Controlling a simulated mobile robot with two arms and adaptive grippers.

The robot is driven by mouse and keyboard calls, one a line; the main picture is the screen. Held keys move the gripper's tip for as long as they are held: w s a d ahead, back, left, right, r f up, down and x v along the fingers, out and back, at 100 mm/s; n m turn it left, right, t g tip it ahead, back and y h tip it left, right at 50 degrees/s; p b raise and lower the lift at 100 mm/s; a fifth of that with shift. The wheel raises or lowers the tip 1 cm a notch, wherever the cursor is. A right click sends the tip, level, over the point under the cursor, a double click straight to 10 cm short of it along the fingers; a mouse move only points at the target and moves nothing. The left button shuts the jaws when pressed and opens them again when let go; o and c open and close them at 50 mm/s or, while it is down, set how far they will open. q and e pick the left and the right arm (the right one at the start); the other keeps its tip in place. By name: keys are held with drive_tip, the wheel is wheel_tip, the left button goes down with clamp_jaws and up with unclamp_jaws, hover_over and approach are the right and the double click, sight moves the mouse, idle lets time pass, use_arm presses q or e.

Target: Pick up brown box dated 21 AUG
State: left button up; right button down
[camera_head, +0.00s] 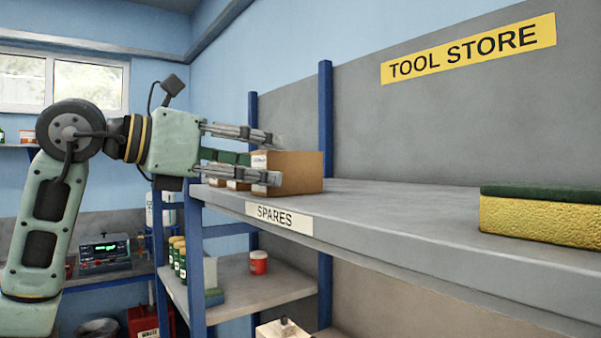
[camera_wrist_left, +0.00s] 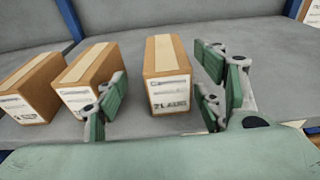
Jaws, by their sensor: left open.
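The brown box dated 21 AUG (camera_wrist_left: 167,82) stands upright on the grey shelf in the left wrist view, with pale tape along its top and a white label on its front. In the head view it appears to be the nearest brown box (camera_head: 297,172). My left gripper (camera_head: 272,158) reaches in from the left, open, with its fingers on either side of this box. In the left wrist view the green finger pads of the gripper (camera_wrist_left: 163,76) flank it, with gaps visible; contact is not clear. My right gripper is out of view.
Two similar brown boxes (camera_wrist_left: 90,75) (camera_wrist_left: 32,88) stand to the left in the left wrist view, the closer one right beside the left finger. A yellow and green sponge (camera_head: 540,216) lies on the shelf (camera_head: 400,208) at right. The shelf between is clear.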

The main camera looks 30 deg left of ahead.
sight(288, 167)
use_arm(q)
drive_tip(key=shift+w+d+f, duration=0.15)
drive_tip(key=shift+w+d, duration=0.2)
drive_tip(key=shift+w, duration=0.3)
drive_tip(key=p+x, duration=0.1)
drive_tip(key=x, duration=0.3)
drive_tip(key=shift+w+d+f+p, duration=0.1)
drive_tip(key=shift+d+f+p, duration=0.15)
drive_tip(key=shift+d+p, duration=0.2)
drive_tip(key=shift+w+f, duration=0.1)
drive_tip(key=shift+w, duration=0.05)
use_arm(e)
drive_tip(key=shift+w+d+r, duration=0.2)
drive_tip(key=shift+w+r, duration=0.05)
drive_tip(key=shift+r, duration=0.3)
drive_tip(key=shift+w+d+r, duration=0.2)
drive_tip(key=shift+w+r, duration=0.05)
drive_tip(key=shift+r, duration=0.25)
use_arm(q)
drive_tip(key=shift+c, duration=0.8)
drive_tip(key=c, duration=1.3)
drive_tip(key=shift+c, duration=0.4)
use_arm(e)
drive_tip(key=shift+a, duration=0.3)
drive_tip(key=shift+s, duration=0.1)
use_arm(q)
drive_tip(key=shift+r, duration=0.2)
